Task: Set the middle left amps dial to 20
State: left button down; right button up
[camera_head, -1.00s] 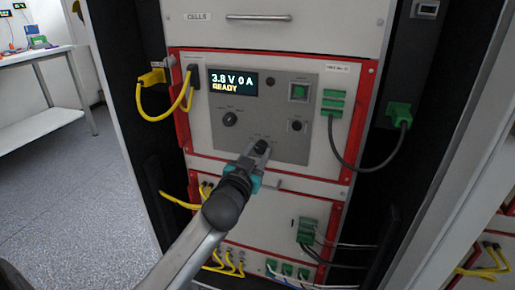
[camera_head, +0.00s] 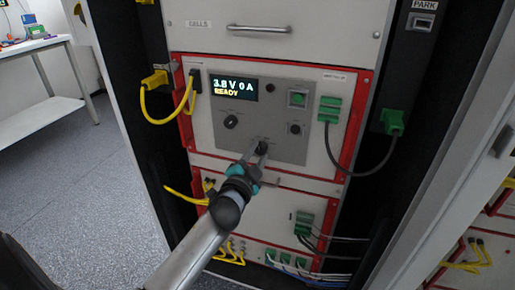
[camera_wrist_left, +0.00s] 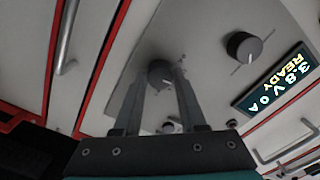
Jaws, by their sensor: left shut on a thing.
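The panel's lower dark round dial (camera_head: 263,146) is at the centre of the head view, and my left gripper (camera_head: 259,152) reaches it from below. In the left wrist view the same dial (camera_wrist_left: 160,72) sits between the two fingertips of my left gripper (camera_wrist_left: 161,79), which is shut on it. The fingers partly hide the dial, and its scale marks are too small to read. The display (camera_head: 233,86) reads 3.8 V 0 A READY. My right gripper is not in view.
A second dial (camera_head: 231,121) is at the upper left of the panel (camera_head: 247,148). A green button (camera_head: 297,98) and a smaller knob (camera_head: 295,128) are on the right. Yellow cables (camera_head: 160,117) and a dark cable (camera_head: 340,160) hang at the sides. A drawer handle (camera_head: 259,29) is above.

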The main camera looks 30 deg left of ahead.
pick_arm(q)
jog(key=m+p, duration=0.1)
jog(key=m, duration=0.2)
jog(key=shift+r+m, duration=0.1)
jog(key=shift+m, duration=0.3)
jog(key=shift+m+p, duration=0.3)
jog(key=shift+m, duration=0.4)
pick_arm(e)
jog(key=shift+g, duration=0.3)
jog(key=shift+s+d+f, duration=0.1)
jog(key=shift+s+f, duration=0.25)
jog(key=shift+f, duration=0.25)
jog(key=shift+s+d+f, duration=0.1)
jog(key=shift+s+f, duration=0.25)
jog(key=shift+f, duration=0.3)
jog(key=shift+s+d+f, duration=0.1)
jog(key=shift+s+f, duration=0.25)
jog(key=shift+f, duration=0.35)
pick_arm(q)
jog(key=shift+c, duration=2.3)
grip_release()
